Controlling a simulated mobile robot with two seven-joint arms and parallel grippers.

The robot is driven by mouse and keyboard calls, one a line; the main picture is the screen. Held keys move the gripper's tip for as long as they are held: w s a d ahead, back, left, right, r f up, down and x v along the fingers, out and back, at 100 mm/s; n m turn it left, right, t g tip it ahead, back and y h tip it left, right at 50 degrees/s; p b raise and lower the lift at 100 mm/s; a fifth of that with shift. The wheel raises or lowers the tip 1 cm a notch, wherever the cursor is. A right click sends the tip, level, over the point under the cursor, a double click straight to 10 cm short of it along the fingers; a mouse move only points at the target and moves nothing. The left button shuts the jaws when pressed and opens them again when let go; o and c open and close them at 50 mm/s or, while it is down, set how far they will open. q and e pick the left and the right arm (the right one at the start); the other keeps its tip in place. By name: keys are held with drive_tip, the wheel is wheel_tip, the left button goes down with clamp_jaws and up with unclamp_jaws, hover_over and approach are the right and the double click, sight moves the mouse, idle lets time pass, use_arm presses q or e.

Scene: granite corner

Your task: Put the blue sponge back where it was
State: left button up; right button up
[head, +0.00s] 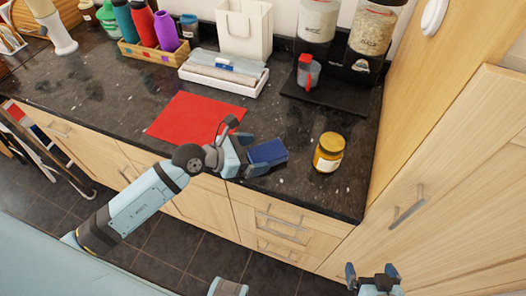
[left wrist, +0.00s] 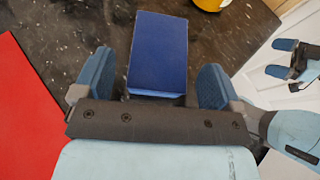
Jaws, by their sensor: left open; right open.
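The blue sponge (head: 267,152) is a dark blue block on the dark granite counter, right of a red mat (head: 196,118). In the left wrist view the sponge (left wrist: 158,52) lies ahead of and partly between the open blue fingers of my left gripper (left wrist: 152,82), with a gap on each side. In the head view my left gripper (head: 250,158) is at the sponge's left side, near the counter's front edge. My right gripper (head: 373,276) is open and empty, low in front of the cabinets at the bottom right.
A yellow jar (head: 328,152) stands right of the sponge. Behind are a black stand (head: 325,92) with dispensers and a red-handled cup, a white tray (head: 224,76), and a wooden box (head: 152,54) of bottles. A tall wooden cabinet (head: 440,130) bounds the right.

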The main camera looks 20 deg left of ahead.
use_arm(q)
drive_tip(key=v, duration=0.8)
drive_tip(key=shift+s+a+r+b, duration=0.1)
drive_tip(key=shift+s+a+b, duration=0.15)
drive_tip(key=shift+s+b, duration=0.1)
drive_tip(key=shift+w, duration=0.1)
drive_tip(key=s+d+f+m+y+p, duration=0.1)
drive_tip(key=s+f+m+y+p, duration=0.2)
drive_tip(key=m, duration=1.1)
drive_tip(key=s+d+f+m+t+y+p, duration=0.1)
drive_tip(key=s+f+m+p, duration=0.4)
drive_tip(key=m, duration=1)
wheel_tip(320, 180, down, 3)
drive_tip(key=s+d+y, duration=0.1)
drive_tip(key=y, duration=0.1)
drive_tip(key=shift+s+d+m+t+y, duration=0.2)
drive_tip(key=shift+s+m+t+y, duration=0.1)
drive_tip(key=shift+s+y, duration=0.1)
